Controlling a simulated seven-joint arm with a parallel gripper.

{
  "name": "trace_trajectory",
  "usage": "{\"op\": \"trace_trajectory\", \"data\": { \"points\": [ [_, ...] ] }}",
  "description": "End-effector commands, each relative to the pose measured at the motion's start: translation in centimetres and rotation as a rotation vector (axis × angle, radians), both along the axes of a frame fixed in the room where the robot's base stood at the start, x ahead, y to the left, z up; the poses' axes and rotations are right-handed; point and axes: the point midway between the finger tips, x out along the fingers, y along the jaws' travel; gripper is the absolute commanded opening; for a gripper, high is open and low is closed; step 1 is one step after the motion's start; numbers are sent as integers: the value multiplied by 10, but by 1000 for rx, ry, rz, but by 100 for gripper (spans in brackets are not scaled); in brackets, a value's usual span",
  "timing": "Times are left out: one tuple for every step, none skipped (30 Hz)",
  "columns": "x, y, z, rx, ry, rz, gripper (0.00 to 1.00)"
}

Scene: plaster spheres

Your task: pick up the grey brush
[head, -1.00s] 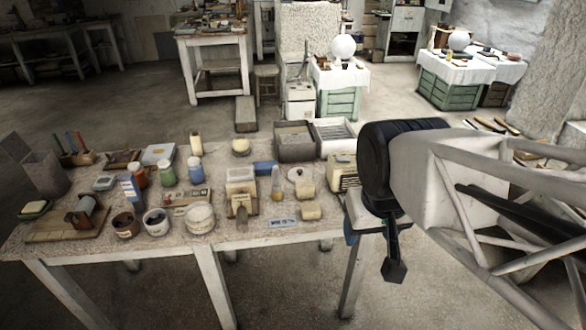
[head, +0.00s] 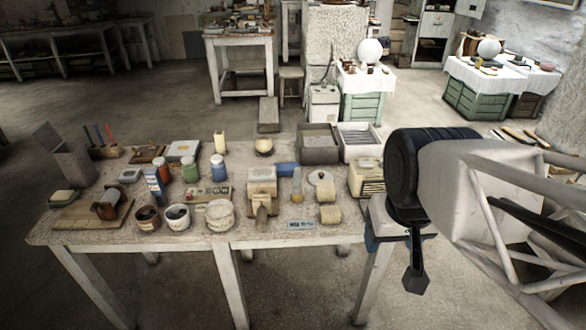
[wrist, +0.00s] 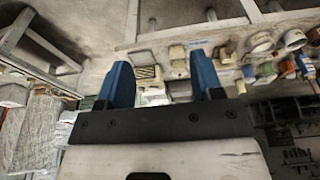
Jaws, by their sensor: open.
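I cannot pick out the grey brush with certainty. A beige-grey piece with a narrow handle-like end (head: 261,213) lies near the table's front edge, and it may be the brush; its bristles are not clear. My gripper shows in the wrist view as two blue fingers (wrist: 163,74), spread apart with nothing held between them. In the head view my arm hangs off the table's right end, with the gripper mostly hidden behind it. The gripper is well to the right of the handle-like piece.
The worktable (head: 115,236) is crowded with jars, pots and boxes. A white round pot (head: 220,215) and a beige block (head: 329,214) stand either side of the handle-like piece. A grey tray (head: 318,150) and a cream slatted box (head: 367,180) are nearest my arm. The floor in front is clear.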

Motion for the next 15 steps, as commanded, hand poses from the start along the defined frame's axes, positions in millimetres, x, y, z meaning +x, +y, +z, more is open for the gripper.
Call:
{"op": "trace_trajectory", "data": {
  "points": [
    [0,0,0,0,0,0,60],
    [0,0,0,0,0,1,60],
    [1,0,0,0,1,2,60],
    [2,0,0,-1,1,4,60],
    [3,0,1,-1,2,6,60],
    [5,1,1,-2,3,11,60],
    [7,1,2,-3,4,16,60],
    [10,1,2,-4,5,22,60],
    [14,1,3,-6,7,32,60],
    [17,2,4,-8,9,41,60],
    [21,2,4,-10,12,51,60],
    [27,3,5,-12,16,67,60],
    [33,4,6,-15,19,79,60],
    [38,4,7,-17,22,92,60],
    [46,5,8,-21,26,114,60]
  ]
}}
